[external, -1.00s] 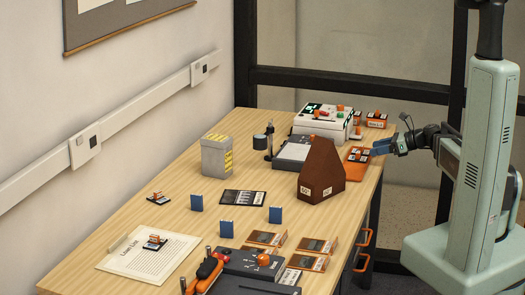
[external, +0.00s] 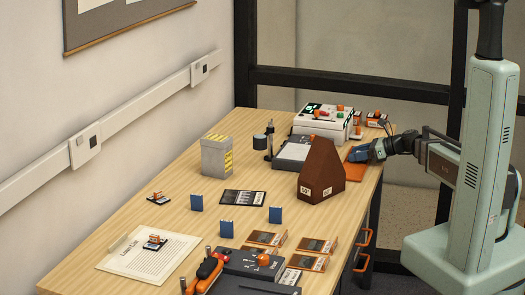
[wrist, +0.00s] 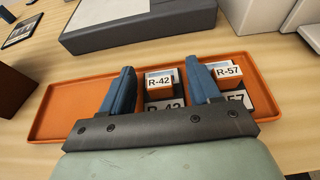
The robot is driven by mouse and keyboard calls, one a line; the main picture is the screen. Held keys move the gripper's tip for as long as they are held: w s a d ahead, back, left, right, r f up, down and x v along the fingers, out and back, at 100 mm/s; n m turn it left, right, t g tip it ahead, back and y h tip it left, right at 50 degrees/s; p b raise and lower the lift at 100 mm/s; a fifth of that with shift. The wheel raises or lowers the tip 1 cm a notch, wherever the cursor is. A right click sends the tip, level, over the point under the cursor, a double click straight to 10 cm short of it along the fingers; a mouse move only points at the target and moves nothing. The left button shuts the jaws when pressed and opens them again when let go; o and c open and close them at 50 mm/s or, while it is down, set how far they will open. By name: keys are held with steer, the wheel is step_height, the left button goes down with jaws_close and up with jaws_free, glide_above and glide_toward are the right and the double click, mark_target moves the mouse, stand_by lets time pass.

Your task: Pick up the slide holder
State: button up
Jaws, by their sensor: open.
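Two small orange-and-white pieces on dark bases, which look like slide holders, sit on an orange tray (wrist: 62,105). One holder (wrist: 160,80) is labelled R-42 and the other holder (wrist: 229,74) is labelled R-57. I cannot tell which one the task means. My gripper (wrist: 160,68) is open, with its blue fingers on either side of the R-42 holder; contact is not clear. The right finger lies between the two holders. The gripper body hides the near part of both bases. In the external view, my gripper (external: 357,154) is at the tray and hides the holders.
A brown peaked box (external: 321,172) stands left of the tray. A grey flat device (wrist: 140,24) lies beyond it, near a white box (external: 322,118) with knobs. More small orange pieces (external: 376,117) sit behind the tray. The tray's left part is bare.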

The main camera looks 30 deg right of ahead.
steer(key=shift+c, duration=0.4)
steer(key=c, duration=0.7)
steer(key=shift+r, duration=0.1)
steer(key=shift+r, duration=4.95)
